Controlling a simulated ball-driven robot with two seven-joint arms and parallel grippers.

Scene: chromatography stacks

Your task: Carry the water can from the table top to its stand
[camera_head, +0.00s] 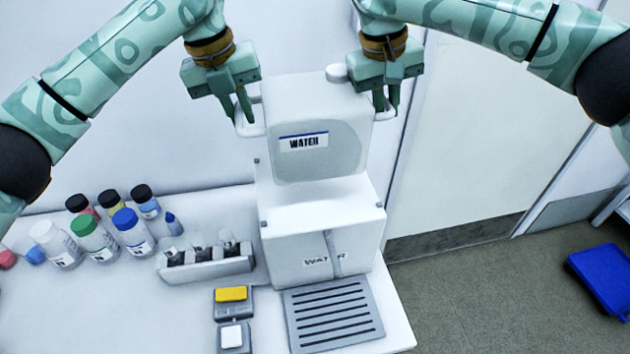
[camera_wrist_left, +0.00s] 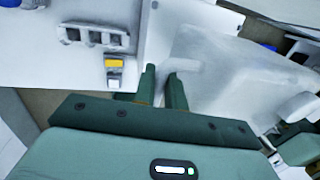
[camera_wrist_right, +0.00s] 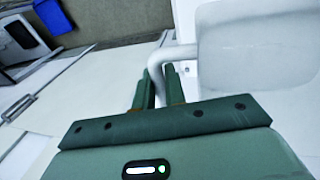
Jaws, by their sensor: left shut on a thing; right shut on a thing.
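The white water can (camera_head: 335,155), with a "WATER" label, is upright above the white stand (camera_head: 285,240), also marked "WATER". The can hides part of the stand's top, and I cannot tell whether they touch. My left gripper (camera_head: 242,108) is shut on the can's left handle. My right gripper (camera_head: 386,102) is shut on its right handle. The can also shows in the left wrist view (camera_wrist_left: 225,85), and in the right wrist view (camera_wrist_right: 255,50) with its handle (camera_wrist_right: 172,55) between the fingers.
A slatted grey tray (camera_head: 330,312) lies before the stand. A blue bin (camera_head: 603,278) is on the floor at right.

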